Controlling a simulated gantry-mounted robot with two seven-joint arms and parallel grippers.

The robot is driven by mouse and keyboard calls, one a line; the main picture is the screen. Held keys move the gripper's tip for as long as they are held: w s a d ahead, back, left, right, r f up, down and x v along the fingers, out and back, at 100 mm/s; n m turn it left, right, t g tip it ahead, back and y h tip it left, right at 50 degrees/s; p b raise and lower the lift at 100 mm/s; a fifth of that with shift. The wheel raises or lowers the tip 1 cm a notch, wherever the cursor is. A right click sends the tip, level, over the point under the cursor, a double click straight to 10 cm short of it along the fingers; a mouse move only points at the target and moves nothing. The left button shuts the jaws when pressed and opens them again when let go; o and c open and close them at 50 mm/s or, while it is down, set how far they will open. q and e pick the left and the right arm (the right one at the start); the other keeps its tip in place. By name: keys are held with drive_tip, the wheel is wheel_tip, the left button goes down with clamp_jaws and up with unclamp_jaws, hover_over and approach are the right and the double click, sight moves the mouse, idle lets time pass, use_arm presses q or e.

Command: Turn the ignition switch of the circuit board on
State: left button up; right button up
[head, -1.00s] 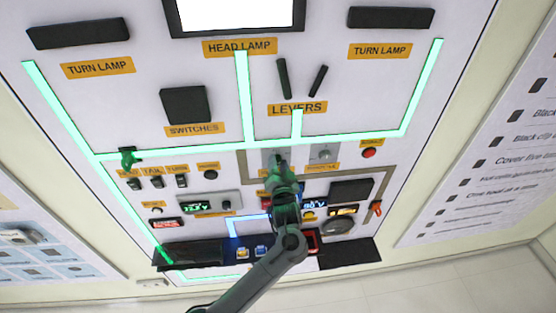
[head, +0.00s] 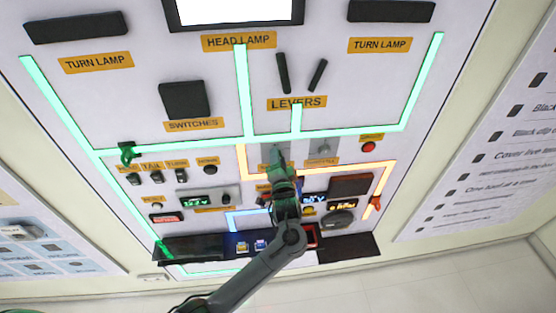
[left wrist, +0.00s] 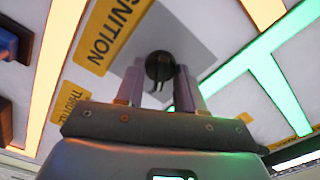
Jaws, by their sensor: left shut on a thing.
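The ignition switch is a round dark knob (left wrist: 159,66) on a grey plate beside the orange IGNITION label (left wrist: 108,32) in the left wrist view. My left gripper (left wrist: 159,82) is shut on this knob, with one finger on each side of it. In the head view my left gripper (head: 279,160) reaches up to the grey plate (head: 268,150) below the LEVERS label, and it hides the knob there. The circuit board (head: 340,110) is a large white panel with green lit traces. An orange lit trace (head: 350,168) runs around its lower right part. My right gripper is not in view.
A second control (head: 324,150) and a red button (head: 368,147) sit to the right of my gripper. Small toggle switches (head: 157,177) and displays (head: 196,201) lie to the left. A dark tray (head: 192,248) runs along the panel's bottom. A side board (head: 490,150) stands at right.

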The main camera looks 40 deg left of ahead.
use_arm(q)
drive_tip(key=o, duration=1)
drive_tip(key=b+v, duration=0.3)
drive_tip(key=v, duration=0.7)
drive_tip(key=shift+s+d, duration=0.25)
drive_tip(key=shift+d, duration=0.05)
